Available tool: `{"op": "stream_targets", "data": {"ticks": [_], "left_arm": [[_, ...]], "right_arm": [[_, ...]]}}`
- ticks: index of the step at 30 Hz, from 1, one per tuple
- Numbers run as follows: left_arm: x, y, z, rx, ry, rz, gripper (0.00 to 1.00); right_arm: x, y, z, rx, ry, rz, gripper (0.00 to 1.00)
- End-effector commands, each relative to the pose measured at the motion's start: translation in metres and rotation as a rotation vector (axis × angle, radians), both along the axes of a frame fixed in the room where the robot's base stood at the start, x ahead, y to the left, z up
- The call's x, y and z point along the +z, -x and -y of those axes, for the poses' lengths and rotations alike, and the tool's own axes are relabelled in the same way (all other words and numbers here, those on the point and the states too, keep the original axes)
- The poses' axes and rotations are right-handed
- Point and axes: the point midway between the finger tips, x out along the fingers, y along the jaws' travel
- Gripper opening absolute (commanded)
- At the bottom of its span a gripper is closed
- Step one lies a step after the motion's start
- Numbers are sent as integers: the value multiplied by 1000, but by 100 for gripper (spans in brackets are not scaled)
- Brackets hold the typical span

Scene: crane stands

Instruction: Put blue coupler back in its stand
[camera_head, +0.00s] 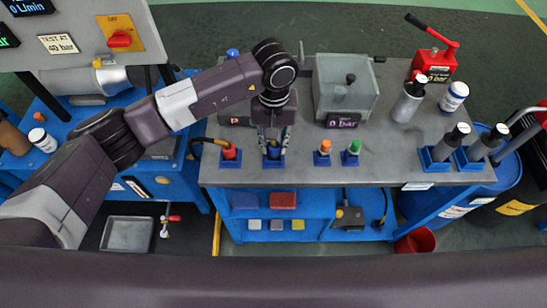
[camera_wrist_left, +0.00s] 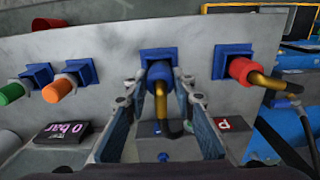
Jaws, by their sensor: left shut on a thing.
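The blue coupler (camera_wrist_left: 160,70), with a brass elbow and black hose, is between the fingers of my left gripper (camera_wrist_left: 159,92) in the left wrist view. My left gripper (camera_head: 273,134) is shut on it and points down at the bench's front edge. The blue stand (camera_wrist_left: 150,54) is directly beyond the coupler, and their outlines overlap. In the head view the stand (camera_head: 273,163) is directly under the fingers. The coupler looks in line with the stand, but I cannot tell how deep it sits. My right gripper is not in view.
A red coupler (camera_head: 229,153) stands in a holder just left of the fingers. An orange-tipped (camera_head: 324,147) and a green-tipped piece (camera_head: 354,147) stand to the right. A clear tank (camera_head: 345,85) is behind, with a "0 bar" display (camera_head: 343,121) in front.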

Motion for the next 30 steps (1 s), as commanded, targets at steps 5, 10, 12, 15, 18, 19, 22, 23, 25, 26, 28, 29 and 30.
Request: {"op": "stream_targets", "data": {"ticks": [5, 10, 12, 15, 18, 19, 22, 23, 25, 26, 28, 29, 30], "left_arm": [[-7, 0, 0, 0, 0, 1, 0], [-8, 0, 0, 0, 1, 0, 33], [-8, 0, 0, 0, 1, 0, 40], [-8, 0, 0, 0, 1, 0, 44], [-8, 0, 0, 0, 1, 0, 44], [-8, 0, 0, 0, 1, 0, 44], [-8, 0, 0, 0, 0, 0, 44], [-8, 0, 0, 0, 0, 0, 44], [-8, 0, 0, 0, 0, 0, 44], [-8, 0, 0, 0, 0, 0, 44], [-6, 0, 0, 0, 0, 0, 44], [-5, 0, 0, 0, 1, 0, 44], [-3, 0, 0, -1, 1, 0, 44]], "right_arm": [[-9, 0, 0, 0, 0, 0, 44], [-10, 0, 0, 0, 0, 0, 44], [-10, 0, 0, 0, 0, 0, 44], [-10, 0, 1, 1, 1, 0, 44], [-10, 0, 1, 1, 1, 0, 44], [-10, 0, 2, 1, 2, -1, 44], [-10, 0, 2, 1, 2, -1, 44], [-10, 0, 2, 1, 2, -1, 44], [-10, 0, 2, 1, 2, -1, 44], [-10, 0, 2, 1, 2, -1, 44], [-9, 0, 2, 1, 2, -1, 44], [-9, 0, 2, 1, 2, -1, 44], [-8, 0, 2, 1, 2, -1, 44]]}}
